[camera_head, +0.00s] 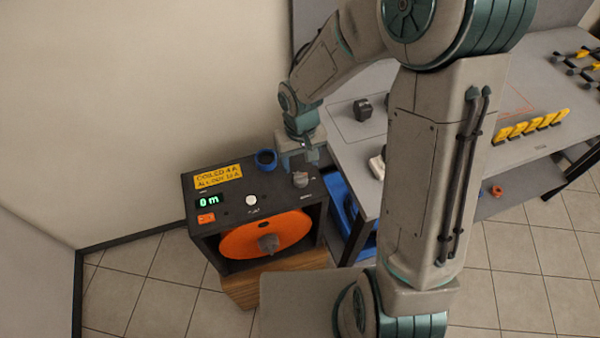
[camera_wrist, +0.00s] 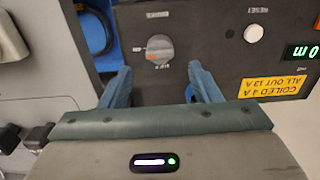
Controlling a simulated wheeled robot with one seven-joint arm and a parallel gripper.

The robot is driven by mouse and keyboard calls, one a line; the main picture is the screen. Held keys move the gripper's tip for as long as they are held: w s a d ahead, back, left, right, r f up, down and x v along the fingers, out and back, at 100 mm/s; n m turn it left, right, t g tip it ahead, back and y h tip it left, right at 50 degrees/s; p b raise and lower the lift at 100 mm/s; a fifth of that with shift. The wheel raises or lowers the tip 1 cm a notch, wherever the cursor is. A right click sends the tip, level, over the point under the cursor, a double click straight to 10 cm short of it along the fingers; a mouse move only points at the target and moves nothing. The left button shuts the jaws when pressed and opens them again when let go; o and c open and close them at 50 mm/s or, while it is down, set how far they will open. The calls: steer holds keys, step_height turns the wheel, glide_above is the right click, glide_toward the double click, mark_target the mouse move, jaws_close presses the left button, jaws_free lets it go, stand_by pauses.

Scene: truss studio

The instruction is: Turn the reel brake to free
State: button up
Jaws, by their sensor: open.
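The reel brake knob (camera_wrist: 158,50) is a grey round dial with an orange mark on its left side, on the dark top panel of the cable reel box (camera_head: 240,205). Small labels sit beside the knob, too small to read surely. It also shows in the head view (camera_head: 300,180), near the right end of the box top. My gripper (camera_wrist: 160,74) is open, its two blue-green fingers apart with nothing between them. The knob lies just beyond the fingertips, roughly centred between them. In the head view my gripper (camera_head: 299,160) hangs just behind the knob; contact is not visible.
The box top carries a white reset button (camera_wrist: 254,33), a green "0 m" display (camera_head: 208,201), a yellow notice (camera_head: 218,176) and a blue socket (camera_head: 265,158). An orange reel (camera_head: 265,236) faces front. A grey worktable (camera_head: 345,160) with a blue bin (camera_head: 342,200) below stands close right.

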mark_target(300, 175)
step_height(300, 175, down, 6)
steer(key=shift+f, duration=0.25)
steer(key=c, duration=1)
